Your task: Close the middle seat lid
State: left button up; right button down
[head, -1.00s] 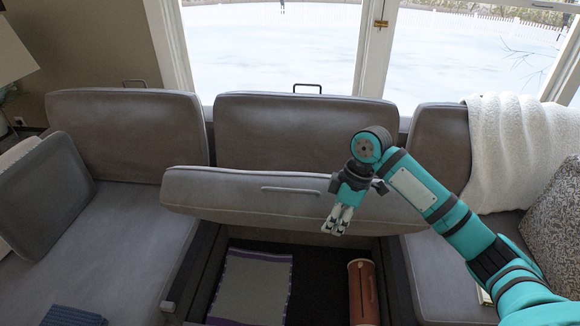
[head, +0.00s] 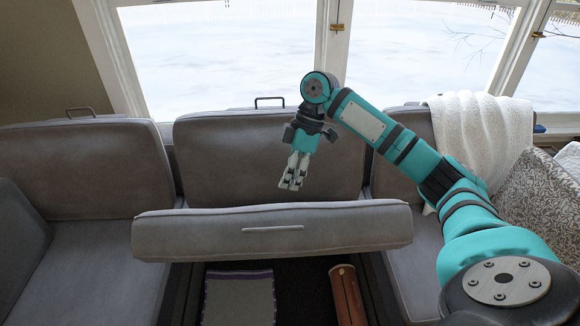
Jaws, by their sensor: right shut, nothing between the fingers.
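The middle seat lid (head: 190,236) is a grey cushion with a pale handle bar (head: 272,229) on its face. It is tilted up, and the storage box (head: 300,290) under it shows open below its front edge. My right gripper (head: 291,184) is shut and empty. In the picture it is just above the lid's upper edge, in front of the middle backrest (head: 240,155); I cannot tell whether it touches either. My left gripper is not in view.
In the box lie a folded grey cloth with purple edging (head: 240,298) and a brown cylinder (head: 347,292). Seats flank it at left (head: 100,265) and right (head: 415,265). A white throw (head: 482,145) drapes the right backrest, near a patterned cushion (head: 545,200).

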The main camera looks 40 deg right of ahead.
send_over(285, 214)
jog(key=f, duration=0.5)
jog(key=shift+s+a+f+p, duration=0.1)
jog(key=shift+a+p, duration=0.2)
jog(key=shift+p, duration=0.1)
jog(key=shift+s+a+f+p, duration=0.3)
jog(key=shift+s+a+f, duration=0.05)
jog(key=shift+s+f, duration=0.4)
jog(key=shift+s+a+f, duration=0.15)
jog(key=shift+s+f, duration=0.2)
jog(key=shift+f, duration=0.15)
jog(key=shift+w, duration=0.1)
